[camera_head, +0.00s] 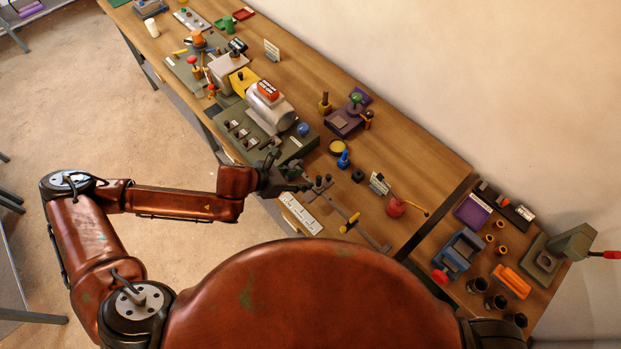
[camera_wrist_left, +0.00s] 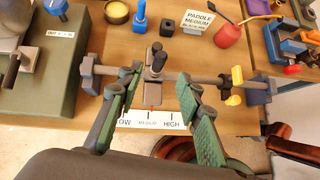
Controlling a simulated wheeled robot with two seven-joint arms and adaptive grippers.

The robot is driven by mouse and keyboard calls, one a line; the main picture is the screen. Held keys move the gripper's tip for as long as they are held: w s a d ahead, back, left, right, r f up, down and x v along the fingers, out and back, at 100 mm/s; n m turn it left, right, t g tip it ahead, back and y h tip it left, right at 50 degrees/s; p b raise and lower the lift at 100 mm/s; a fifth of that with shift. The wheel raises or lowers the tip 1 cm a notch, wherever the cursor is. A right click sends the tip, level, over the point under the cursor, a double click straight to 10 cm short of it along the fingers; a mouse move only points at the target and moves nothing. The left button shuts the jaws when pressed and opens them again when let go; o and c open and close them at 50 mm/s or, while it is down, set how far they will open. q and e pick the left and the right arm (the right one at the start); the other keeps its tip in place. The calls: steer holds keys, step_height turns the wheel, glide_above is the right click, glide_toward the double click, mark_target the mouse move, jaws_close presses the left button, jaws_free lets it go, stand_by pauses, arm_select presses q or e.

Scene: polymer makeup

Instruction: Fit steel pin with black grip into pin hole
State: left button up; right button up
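A dark upright pin with a black grip (camera_wrist_left: 158,62) stands at a grey block on a horizontal metal bar (camera_wrist_left: 205,78) in the left wrist view. It also shows as a dark knob (camera_head: 318,181) in the head view. My left gripper (camera_wrist_left: 158,84) is open, its green-padded fingers on either side of the pin, with gaps visible. The left gripper (camera_head: 296,182) shows at the bench's front edge in the head view. A second dark knob (camera_wrist_left: 157,47) stands just behind. I cannot make out the pin hole. My right gripper is not in view.
A LOW–MEDIUM–HIGH scale plate (camera_wrist_left: 150,121) lies in front of the bar. A yellow-handled piece (camera_wrist_left: 236,78) sits right along it. A green-grey machine base (camera_head: 250,135) stands left; a PADDLE MEDIUM sign (camera_wrist_left: 197,23) and red oil can (camera_head: 396,207) stand behind and right.

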arm_select(q)
steer(key=shift+v, duration=1.2)
